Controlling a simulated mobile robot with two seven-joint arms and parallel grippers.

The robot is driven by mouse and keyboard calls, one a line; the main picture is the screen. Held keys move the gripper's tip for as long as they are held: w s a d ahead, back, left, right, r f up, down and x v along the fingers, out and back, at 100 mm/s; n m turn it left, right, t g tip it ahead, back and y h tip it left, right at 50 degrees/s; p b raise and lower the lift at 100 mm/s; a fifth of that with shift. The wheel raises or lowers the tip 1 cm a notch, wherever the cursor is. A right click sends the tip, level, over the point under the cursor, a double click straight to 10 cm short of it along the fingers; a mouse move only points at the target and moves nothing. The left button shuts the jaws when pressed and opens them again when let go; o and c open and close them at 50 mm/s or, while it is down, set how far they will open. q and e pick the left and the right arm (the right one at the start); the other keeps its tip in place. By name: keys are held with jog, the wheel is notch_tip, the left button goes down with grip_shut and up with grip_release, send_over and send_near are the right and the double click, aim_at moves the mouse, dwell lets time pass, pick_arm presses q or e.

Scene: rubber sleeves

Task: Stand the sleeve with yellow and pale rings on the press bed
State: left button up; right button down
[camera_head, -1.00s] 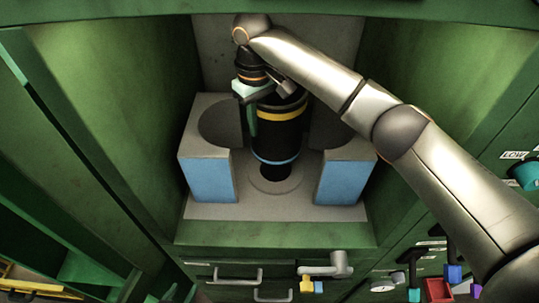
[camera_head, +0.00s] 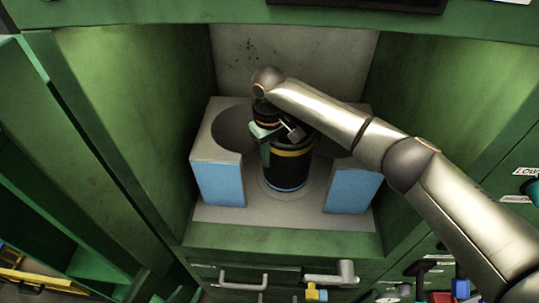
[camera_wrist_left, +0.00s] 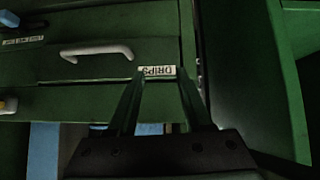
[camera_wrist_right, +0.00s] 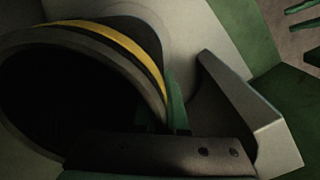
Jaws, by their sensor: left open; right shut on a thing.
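The sleeve (camera_head: 290,169) is a black hollow cylinder with a yellow ring near its top and a pale blue ring near its foot. It is upright over the press bed (camera_head: 265,191), a round grey disc between two blocks. Whether its foot touches the disc I cannot tell. My right gripper (camera_head: 268,140) is shut on the sleeve's upper wall. The right wrist view shows the sleeve's dark open mouth and yellow ring (camera_wrist_right: 125,39) beside the green fingers.
Blue-faced blocks stand left (camera_head: 219,182) and right (camera_head: 352,190) of the bed. Green cabinet walls enclose the recess on both sides. Below it are drawers with a pale handle (camera_head: 243,280) and a grey lever (camera_head: 330,277).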

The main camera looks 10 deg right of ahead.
jog(key=c, duration=1.3)
grip_release()
jog(key=shift+f, duration=0.1)
jog(key=o, duration=0.3)
jog(key=shift+o, duration=0.2)
notch_tip(320, 180, up, 12)
jog(key=shift+r, duration=0.2)
